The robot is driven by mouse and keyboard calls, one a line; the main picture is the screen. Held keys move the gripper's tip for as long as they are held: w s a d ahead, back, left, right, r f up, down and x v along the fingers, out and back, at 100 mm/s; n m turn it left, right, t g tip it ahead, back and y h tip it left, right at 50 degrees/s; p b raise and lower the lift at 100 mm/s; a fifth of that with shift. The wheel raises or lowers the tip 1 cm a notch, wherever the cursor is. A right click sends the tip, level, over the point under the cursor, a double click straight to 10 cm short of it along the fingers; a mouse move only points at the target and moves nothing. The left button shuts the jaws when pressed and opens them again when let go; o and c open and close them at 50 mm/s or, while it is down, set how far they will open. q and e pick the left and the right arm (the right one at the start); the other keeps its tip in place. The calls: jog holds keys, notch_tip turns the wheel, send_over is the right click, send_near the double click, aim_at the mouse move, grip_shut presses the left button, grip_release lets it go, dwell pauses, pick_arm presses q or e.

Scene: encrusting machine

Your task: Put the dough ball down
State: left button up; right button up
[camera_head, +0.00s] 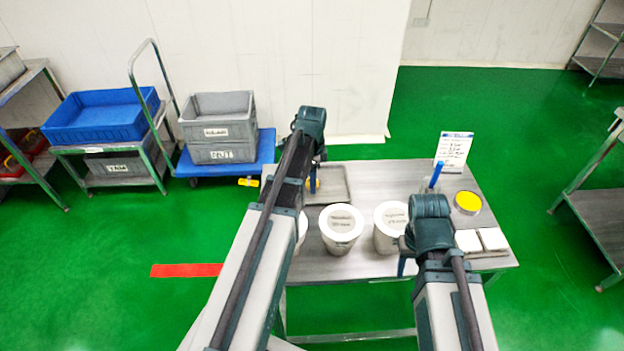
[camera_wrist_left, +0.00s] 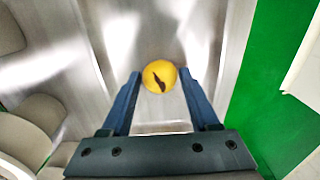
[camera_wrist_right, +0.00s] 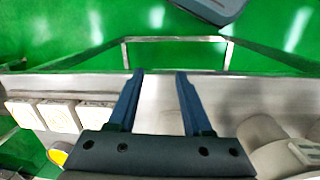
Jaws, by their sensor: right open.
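The dough ball (camera_wrist_left: 159,77) is yellow with a dark streak. In the left wrist view it shows between the fingertips of my left gripper (camera_wrist_left: 160,73), with narrow gaps on both sides; the fingers are apart. The ball is over a grey metal tray (camera_head: 340,196) at the table's back left; I cannot tell whether it rests on it. In the head view the ball (camera_head: 311,186) is mostly hidden by my left arm. My right gripper (camera_wrist_right: 158,72) is open and empty above the table's front right edge.
Several white lidded tubs, including one (camera_head: 342,229) in the middle, line the table front (camera_head: 365,266). At right are a yellow-topped container (camera_head: 467,202), white square pieces (camera_head: 493,239) and a standing sign (camera_head: 453,151). The table middle behind the tubs looks clear.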

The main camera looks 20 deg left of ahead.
pick_arm(q)
jog(key=shift+o, duration=1.2)
notch_tip(320, 180, up, 12)
jog(key=r+p, duration=0.1)
jog(key=p, duration=1.1)
jog(key=s+d+n+y, duration=0.1)
jog(key=s+d+n, duration=0.7)
jog(key=s+d, duration=1)
jog(key=d, duration=0.3)
jog(key=shift+d+f+n, duration=0.25)
jog(key=shift+d+n, duration=0.05)
jog(key=shift+s, duration=0.1)
